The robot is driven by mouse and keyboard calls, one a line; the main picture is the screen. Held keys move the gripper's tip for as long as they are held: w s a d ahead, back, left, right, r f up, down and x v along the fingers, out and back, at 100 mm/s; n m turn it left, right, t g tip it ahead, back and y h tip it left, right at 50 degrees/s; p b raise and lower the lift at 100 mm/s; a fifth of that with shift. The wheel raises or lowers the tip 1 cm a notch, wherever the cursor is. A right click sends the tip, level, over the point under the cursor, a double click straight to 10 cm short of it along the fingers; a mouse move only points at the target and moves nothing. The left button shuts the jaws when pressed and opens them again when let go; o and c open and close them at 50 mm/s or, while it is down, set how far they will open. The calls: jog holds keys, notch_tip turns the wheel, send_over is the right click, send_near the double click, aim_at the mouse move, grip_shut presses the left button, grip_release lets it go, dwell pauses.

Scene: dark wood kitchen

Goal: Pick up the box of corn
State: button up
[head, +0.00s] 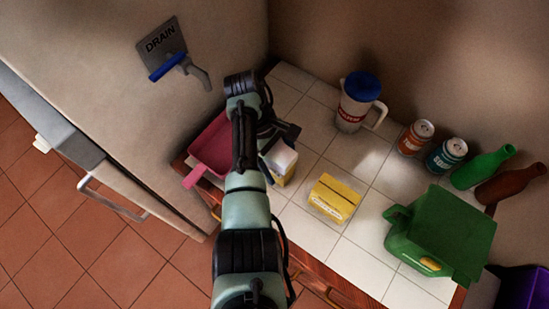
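A yellow box with a pale printed label (333,199) sits on the white tiled counter (322,240), right of my arm. Its print is too small to read. A second box, white on top with a yellow side (283,163), stands just beside my gripper and is partly hidden by my arm. I cannot tell which of the two is the corn. My gripper (281,135) is over the counter's back left part, close to the second box. Its fingers are largely hidden by the arm, so I cannot see whether they are open or touch the box.
A pink dustpan-like object (211,150) lies left of my arm. A blue-lidded pitcher (358,101), an orange can (416,138), a teal can (446,156), green (482,167) and brown bottles (511,184) line the back. A green container (440,235) stands right. Tiles between are clear.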

grip_shut()
dwell(0.4)
jog(key=shift+r, duration=0.2)
